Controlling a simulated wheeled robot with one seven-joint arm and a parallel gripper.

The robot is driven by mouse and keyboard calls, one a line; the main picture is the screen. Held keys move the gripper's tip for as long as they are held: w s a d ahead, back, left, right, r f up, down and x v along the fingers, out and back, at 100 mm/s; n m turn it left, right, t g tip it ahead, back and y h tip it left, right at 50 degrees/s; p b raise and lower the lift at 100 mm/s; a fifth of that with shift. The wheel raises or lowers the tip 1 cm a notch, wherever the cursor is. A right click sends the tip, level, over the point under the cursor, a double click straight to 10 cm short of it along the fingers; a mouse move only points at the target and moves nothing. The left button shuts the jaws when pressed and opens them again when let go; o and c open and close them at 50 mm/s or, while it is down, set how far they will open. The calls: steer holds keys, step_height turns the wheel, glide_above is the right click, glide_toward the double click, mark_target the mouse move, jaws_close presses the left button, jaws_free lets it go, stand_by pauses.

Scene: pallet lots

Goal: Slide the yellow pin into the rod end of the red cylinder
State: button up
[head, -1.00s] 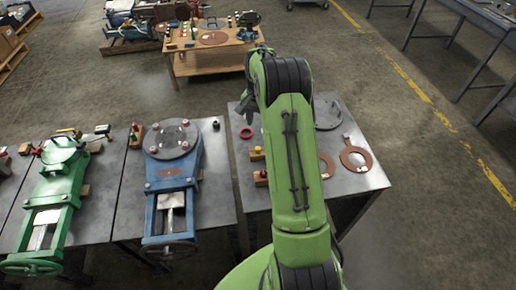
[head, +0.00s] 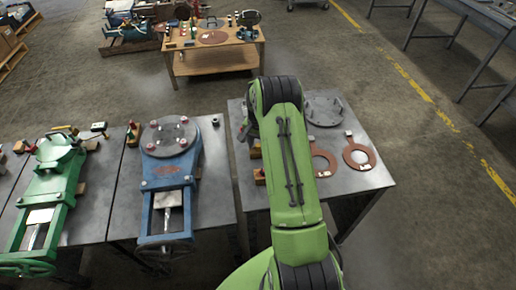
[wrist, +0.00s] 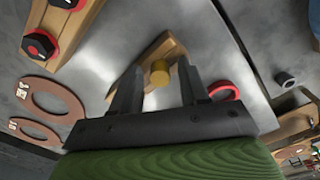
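The yellow pin (wrist: 160,73) stands on a wooden block (wrist: 154,52) in the wrist view. My gripper (wrist: 160,68) is open, with its two dark fingers on either side of the pin in the picture. A gap shows between the pin and each finger, and I cannot tell how deep the pin sits between them. In the head view my arm hides the gripper and the pin. I cannot make out the red cylinder or its rod end in either view.
A red ring (wrist: 224,91) lies beside the right finger. Another wooden block (wrist: 78,38) holds red and black parts. Brown ring gaskets (head: 359,156) lie on the right table. A blue gate valve (head: 168,180) and a green one (head: 50,190) stand on neighbouring tables.

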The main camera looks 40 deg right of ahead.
jaws_close()
